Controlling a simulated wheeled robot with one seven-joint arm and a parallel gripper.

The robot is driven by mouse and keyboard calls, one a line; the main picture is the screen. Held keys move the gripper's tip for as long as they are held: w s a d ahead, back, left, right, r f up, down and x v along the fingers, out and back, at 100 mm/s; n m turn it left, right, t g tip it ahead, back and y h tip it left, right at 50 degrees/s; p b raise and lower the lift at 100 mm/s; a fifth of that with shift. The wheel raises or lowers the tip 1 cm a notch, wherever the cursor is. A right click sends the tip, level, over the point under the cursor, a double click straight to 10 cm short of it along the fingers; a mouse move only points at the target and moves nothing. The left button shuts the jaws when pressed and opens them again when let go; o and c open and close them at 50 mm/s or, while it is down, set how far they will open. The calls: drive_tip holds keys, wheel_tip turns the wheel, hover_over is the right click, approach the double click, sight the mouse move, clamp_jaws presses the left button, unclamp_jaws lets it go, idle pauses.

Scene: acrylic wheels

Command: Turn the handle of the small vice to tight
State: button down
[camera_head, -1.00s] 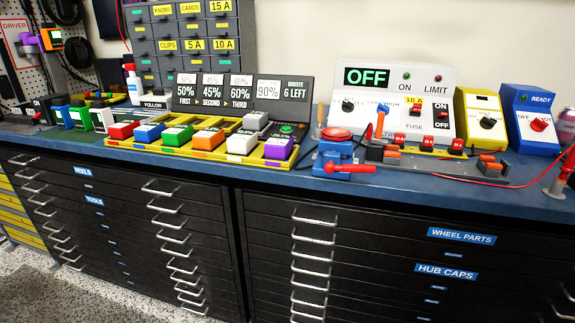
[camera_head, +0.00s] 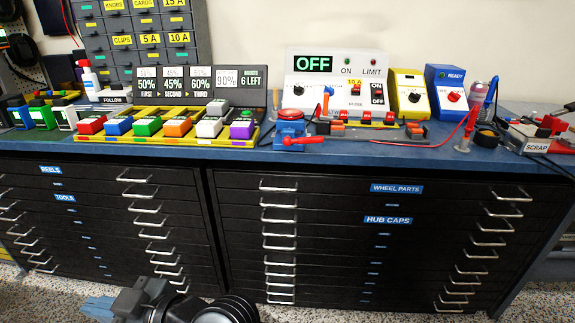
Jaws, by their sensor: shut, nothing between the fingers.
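The small blue vice (camera_head: 289,130) stands at the front edge of the workbench, near the middle of the view. Its red handle (camera_head: 304,140) sticks out to the right, roughly level, in front of the bench edge. A red round part (camera_head: 291,114) shows on top of it. My gripper (camera_head: 98,308), with blue-grey fingers, is low at the bottom left, in front of the drawers and well away from the vice. It looks shut and empty.
The blue bench top (camera_head: 345,153) carries a row of coloured blocks on a yellow rack (camera_head: 160,138) left of the vice. A power supply (camera_head: 330,85) stands behind, with fuses and a red cable to the right. Black drawers with protruding handles (camera_head: 280,238) fill the bench front.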

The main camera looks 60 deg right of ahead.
drive_tip(key=w+d+r+n+g+y+p, duration=0.25)
drive_tip(key=w+d+r+n, duration=0.35)
drive_tip(key=w+r+n, duration=0.3)
drive_tip(key=w+d+r+n+g+h, duration=0.1)
drive_tip(key=d+n+g, duration=0.15)
drive_tip(key=d, duration=0.25)
drive_tip(key=w+d+r+n+g, duration=0.1)
drive_tip(key=d+r+n+g, duration=0.15)
drive_tip(key=d, duration=0.35)
drive_tip(key=n+g+h+p, duration=0.3)
drive_tip(key=n+g+h, duration=0.1)
drive_tip(key=g+h, duration=0.4)
approach(307, 138)
drive_tip(key=shift+g+y, duration=0.55)
drive_tip(key=f, duration=0.4)
drive_tip(key=d+f, duration=0.1)
drive_tip(key=f, duration=0.1)
drive_tip(key=shift+f, duration=0.4)
drive_tip(key=shift+w+f, duration=0.1)
drive_tip(key=shift+f, duration=0.05)
